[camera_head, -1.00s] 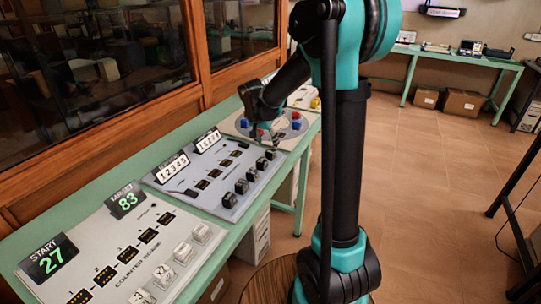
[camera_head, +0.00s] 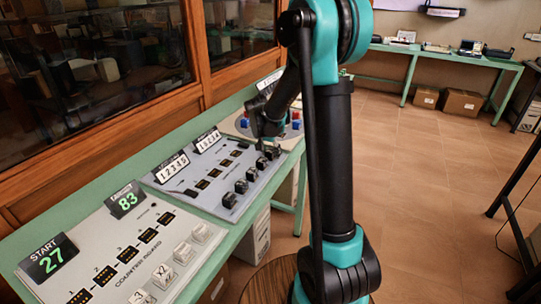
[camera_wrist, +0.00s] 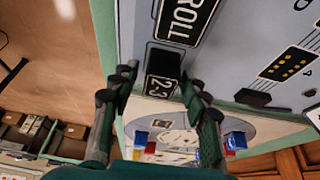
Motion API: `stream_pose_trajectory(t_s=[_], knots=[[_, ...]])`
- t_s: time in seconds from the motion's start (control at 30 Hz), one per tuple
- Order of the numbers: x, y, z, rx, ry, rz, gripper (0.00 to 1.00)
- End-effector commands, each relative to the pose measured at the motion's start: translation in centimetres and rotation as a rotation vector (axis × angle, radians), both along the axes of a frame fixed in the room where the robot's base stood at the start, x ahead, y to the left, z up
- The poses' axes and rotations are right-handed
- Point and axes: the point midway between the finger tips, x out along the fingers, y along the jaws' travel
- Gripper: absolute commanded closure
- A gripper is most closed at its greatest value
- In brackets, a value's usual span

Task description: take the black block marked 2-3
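The black block marked 2-3 (camera_wrist: 162,88) shows in the wrist view, standing at the edge of the grey-blue board (camera_wrist: 225,60). My gripper (camera_wrist: 157,82) is open, with one finger on each side of the block. The left finger stands apart from it; the right fingertip is close to its right side, and I cannot tell whether it touches. In the head view my gripper (camera_head: 266,147) is low over the far end of the row of black blocks (camera_head: 241,187). The marks on those blocks are too small to read there.
A black ROLL label (camera_wrist: 183,20) lies beyond the block. A black lever (camera_wrist: 252,98) is to the right. The round tray with coloured pieces (camera_wrist: 185,128) lies behind. The counter board (camera_head: 120,260) is nearer on the green bench (camera_head: 225,252).

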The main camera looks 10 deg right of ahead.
Motion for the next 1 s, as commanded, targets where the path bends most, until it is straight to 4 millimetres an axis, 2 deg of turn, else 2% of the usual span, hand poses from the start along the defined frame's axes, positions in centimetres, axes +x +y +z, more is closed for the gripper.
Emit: stream_pose_trajectory(t_s=[0.07,0.3,0.57,0.77,0.87,1.0], knots=[[0.0,0.0,0.0,0.0,0.0,0.0,0.68],[0.0,0.0,0.0,0.0,0.0,0.0,0.97],[0.0,0.0,0.1,0.0,0.0,0.0,0.98],[0.0,0.0,1.1,0.0,0.0,0.0,0.98],[0.0,0.0,2.5,0.0,0.0,0.0,0.98],[-0.1,0.0,5.6,0.0,0.0,0.0,0.98]])
